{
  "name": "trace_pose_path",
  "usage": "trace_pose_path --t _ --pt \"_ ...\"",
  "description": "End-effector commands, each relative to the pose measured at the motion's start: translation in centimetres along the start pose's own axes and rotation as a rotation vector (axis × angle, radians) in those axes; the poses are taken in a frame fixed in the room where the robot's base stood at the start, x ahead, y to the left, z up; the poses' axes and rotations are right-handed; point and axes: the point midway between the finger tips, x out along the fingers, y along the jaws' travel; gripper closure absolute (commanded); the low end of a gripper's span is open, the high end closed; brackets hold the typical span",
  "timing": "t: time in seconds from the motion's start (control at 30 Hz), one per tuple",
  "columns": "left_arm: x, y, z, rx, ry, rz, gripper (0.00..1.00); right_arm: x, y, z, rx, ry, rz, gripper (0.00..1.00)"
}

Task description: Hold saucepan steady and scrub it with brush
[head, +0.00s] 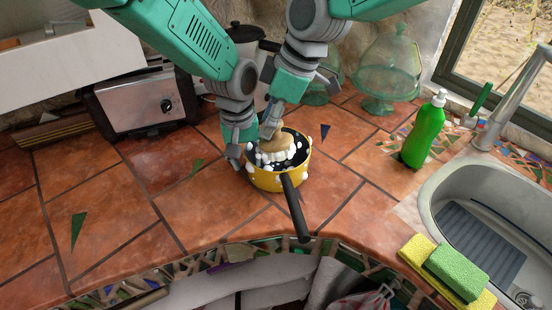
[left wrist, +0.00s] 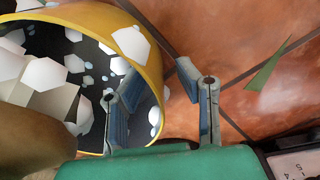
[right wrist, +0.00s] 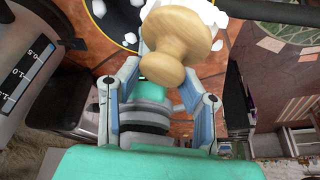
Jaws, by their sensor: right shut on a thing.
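The yellow saucepan (head: 262,183) stands on the tiled counter, its dark handle (head: 296,207) pointing toward the front. White suds lie inside it and on its wall. My left gripper (head: 236,152) is at the pan's left rim. In the left wrist view, its open fingers (left wrist: 160,92) straddle the yellow wall (left wrist: 152,62), one inside and one outside, with a gap outside. My right gripper (head: 268,126) is shut on the brush's wooden knob (right wrist: 180,40), above the pan. The brush (head: 276,146) sits in the pan among suds; its bristles are hidden.
A silver toaster (head: 147,104) stands at the back left. A green soap bottle (head: 425,130) and glass domes (head: 388,70) are to the right. Sponges (head: 455,272) lie by the sink (head: 440,205). Counter left of the pan is mostly clear.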

Motion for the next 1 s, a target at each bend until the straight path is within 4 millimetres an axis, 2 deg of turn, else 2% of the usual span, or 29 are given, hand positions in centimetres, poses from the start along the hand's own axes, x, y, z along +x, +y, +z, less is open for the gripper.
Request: trace_pose_path --t 0.03,0.27,0.37,0.7,0.83,1.0 --pt "0.7 -0.3 0.7 0.006 -0.017 -0.012 0.71 -0.9 0.7 -0.6 0.001 0.018 0.022 1.00" --pt "0.2 -0.2 0.6 0.006 -0.016 -0.011 0.71 -0.9 0.7 -0.6 0.001 0.018 0.023 1.00" --pt "-1.1 -0.2 0.6 0.006 -0.015 -0.010 0.71 -0.9 0.7 -0.6 0.000 0.017 0.024 1.00" --pt "-8.6 0.0 0.0 0.001 -0.002 -0.002 0.71 -0.5 0.5 -0.3 0.000 0.008 0.014 1.00" --pt "-10.5 0.0 -0.1 0.002 -0.002 -0.002 0.71 -0.4 0.4 -0.2 0.000 0.007 0.012 1.00" --pt "-11.7 0.0 -0.1 0.001 -0.002 -0.001 0.71 -0.3 0.4 -0.2 0.000 0.005 0.010 1.00"
